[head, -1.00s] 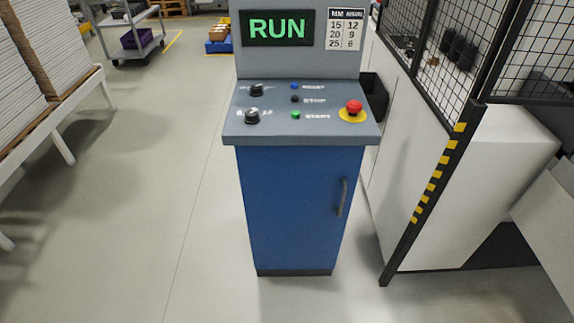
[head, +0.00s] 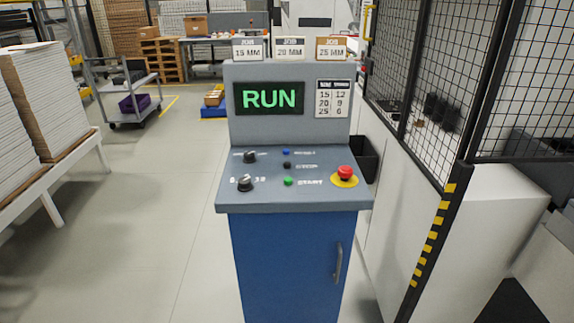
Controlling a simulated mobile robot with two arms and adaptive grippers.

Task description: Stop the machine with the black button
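The control console (head: 292,263) stands in front of me, a blue cabinet with a grey sloped panel. Its screen (head: 269,97) reads RUN in green. The small black button (head: 287,165), labelled STOP, sits on the panel between a blue button (head: 286,153) above and a green START button (head: 288,181) below. A red mushroom button (head: 344,173) on a yellow base is at the panel's right. Two black knobs, an upper one (head: 250,157) and a lower one (head: 245,183), are on the left. Neither of my grippers is in view.
A black mesh fence (head: 448,75) and a white machine body (head: 480,225) close off the right side. A white rack with stacked boards (head: 55,105) stands at left. A grey cart (head: 128,95) is behind it. The floor (head: 150,230) left of the console is clear.

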